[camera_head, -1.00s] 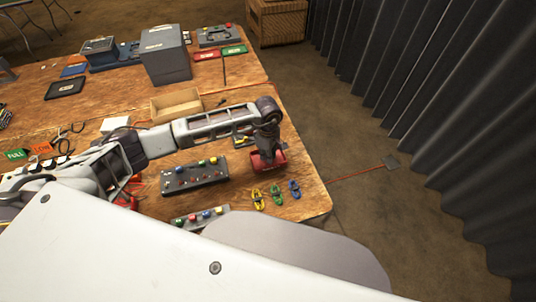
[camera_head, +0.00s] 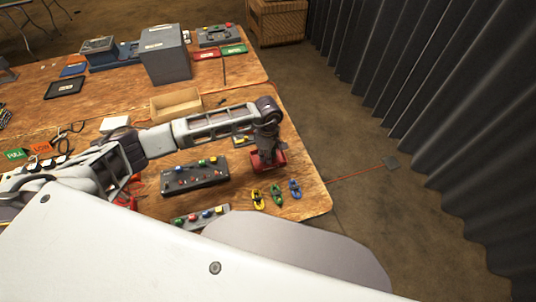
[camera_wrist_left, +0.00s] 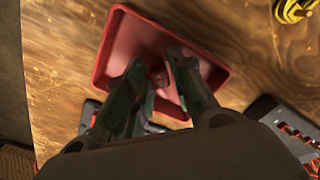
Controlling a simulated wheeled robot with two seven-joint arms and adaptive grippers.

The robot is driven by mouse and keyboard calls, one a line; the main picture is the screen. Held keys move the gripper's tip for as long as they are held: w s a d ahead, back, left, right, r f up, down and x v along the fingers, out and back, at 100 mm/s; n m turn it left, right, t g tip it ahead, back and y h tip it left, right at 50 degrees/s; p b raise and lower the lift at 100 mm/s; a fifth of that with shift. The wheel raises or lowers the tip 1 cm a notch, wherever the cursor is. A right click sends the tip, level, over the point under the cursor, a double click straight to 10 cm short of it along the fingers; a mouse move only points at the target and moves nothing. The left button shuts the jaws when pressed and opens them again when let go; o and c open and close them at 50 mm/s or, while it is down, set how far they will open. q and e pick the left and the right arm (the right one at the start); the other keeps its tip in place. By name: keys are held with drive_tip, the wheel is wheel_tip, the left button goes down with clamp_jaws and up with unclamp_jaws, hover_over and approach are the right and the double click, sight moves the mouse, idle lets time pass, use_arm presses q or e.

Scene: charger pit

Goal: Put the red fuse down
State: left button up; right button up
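A red tray (camera_head: 281,165) stands near the right edge of the table, and it fills the middle of the left wrist view (camera_wrist_left: 120,35). My left gripper (camera_head: 267,150) points down into it, its fingers (camera_wrist_left: 158,62) low over the tray floor. The fingertips are apart. A small reddish piece, seemingly the red fuse (camera_wrist_left: 157,76), shows between the fingers with gaps beside it, and seems to be in the tray. It is partly hidden and small. The head view hides it behind the gripper. My right gripper is not in view.
Yellow (camera_head: 258,199), green (camera_head: 277,196) and blue (camera_head: 295,188) small items lie in front of the tray. A dark panel with coloured knobs (camera_head: 195,177) is left of it. An open wooden box (camera_head: 176,104) stands farther back. The table's right edge is close.

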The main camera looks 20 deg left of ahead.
use_arm(q)
drive_tip(key=shift+r+p, duration=0.3)
drive_tip(key=shift+r, duration=0.2)
drive_tip(key=shift+r+p, duration=0.3)
wheel_tip(320, 180, up, 5)
drive_tip(key=shift+f+b, duration=0.1)
drive_tip(key=shift+b, duration=0.3)
wheel_tip(320, 180, up, 7)
drive_tip(key=shift+f+b, duration=0.15)
drive_tip(key=shift+b, duration=0.15)
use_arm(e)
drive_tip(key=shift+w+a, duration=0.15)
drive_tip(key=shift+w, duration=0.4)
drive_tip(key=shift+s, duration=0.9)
